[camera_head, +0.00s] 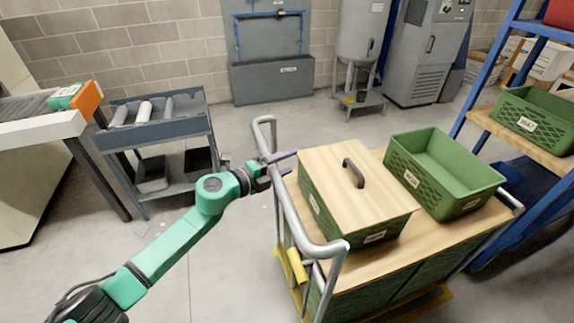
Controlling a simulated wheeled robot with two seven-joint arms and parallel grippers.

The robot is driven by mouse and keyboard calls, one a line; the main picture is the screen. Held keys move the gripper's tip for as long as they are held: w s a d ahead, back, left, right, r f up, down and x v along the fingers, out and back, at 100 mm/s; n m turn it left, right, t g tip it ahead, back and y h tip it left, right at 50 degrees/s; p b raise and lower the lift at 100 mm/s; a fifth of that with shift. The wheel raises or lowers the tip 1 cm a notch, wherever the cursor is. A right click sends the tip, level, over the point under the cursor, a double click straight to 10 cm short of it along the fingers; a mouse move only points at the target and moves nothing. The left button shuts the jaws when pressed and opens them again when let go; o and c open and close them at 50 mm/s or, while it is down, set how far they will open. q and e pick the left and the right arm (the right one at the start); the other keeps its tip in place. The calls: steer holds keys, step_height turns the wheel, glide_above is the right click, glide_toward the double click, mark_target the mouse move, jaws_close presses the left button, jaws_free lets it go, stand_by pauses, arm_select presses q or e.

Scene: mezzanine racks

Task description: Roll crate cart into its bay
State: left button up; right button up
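The crate cart (446,238) has a wooden top, a grey tubular handle (292,217) along its left end and yellow parts low down. A lidded green crate (325,215) and an open, empty green crate (462,197) stand on it. More green crate sides show below the top. My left gripper (289,162) is at the handle's far half, its two dark fingers apart and reaching over the bar. I cannot tell whether they touch it. My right gripper is not in view. I cannot make out a marked bay.
A blue rack (482,75) with a green crate (535,118) stands close on the right. A grey shelf trolley (158,140) and a white-topped conveyor (40,127) are at left. A tank (361,35) and a grey cabinet (428,55) stand at the back.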

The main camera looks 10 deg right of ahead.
arm_select(q)
steer(key=shift+s+f, duration=0.1)
steer(key=shift+f, duration=0.05)
steer(key=b+v, duration=0.2)
steer(key=v, duration=1.2)
steer(key=shift+a, duration=0.3)
steer(key=shift+s, duration=0.1)
